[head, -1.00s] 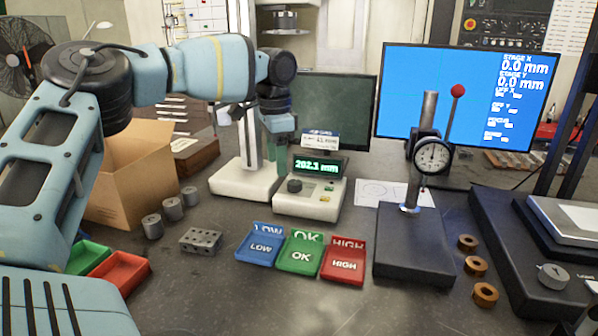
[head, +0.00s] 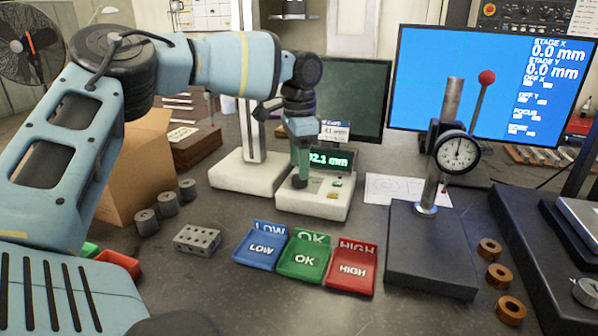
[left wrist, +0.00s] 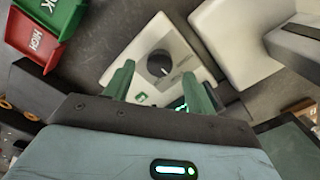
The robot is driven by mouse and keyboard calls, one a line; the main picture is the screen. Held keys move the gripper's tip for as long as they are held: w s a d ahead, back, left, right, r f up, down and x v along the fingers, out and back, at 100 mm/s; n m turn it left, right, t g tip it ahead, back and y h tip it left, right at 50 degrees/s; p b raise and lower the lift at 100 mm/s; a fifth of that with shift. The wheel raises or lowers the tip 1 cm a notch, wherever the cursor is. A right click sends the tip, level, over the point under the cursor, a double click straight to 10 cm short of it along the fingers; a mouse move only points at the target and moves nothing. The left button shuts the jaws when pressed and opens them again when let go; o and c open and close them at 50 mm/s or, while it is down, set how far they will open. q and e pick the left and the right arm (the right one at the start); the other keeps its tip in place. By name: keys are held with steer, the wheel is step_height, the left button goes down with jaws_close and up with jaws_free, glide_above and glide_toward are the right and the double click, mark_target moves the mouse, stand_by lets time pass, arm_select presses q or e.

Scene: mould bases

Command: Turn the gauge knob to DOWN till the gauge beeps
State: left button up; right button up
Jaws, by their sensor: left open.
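The gauge (head: 322,207) is a white box on the bench with a green-lit display (head: 338,161), partly covered by my arm; the digits end in "2.1 mm". Its round dark knob (left wrist: 160,63) shows clearly in the left wrist view, with a light pointer line on it; its printed labels are too small to read. My left gripper (left wrist: 158,80) is open and empty, its green fingers to either side of the knob in that picture. In the head view the left gripper (head: 301,172) points down over the knob. Contact cannot be told. My right gripper is not in view.
Blue LOW (head: 261,248), green OK (head: 303,257) and red HIGH (head: 352,268) trays lie in front of the gauge. A dial-gauge stand (head: 432,250) is to the right. A white-based column stand (head: 240,173) is close on the left. A drilled metal block (head: 197,239) lies nearer left.

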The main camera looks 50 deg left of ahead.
arm_select(q)
steer(key=shift+f, duration=1.55)
steer(key=c, duration=1)
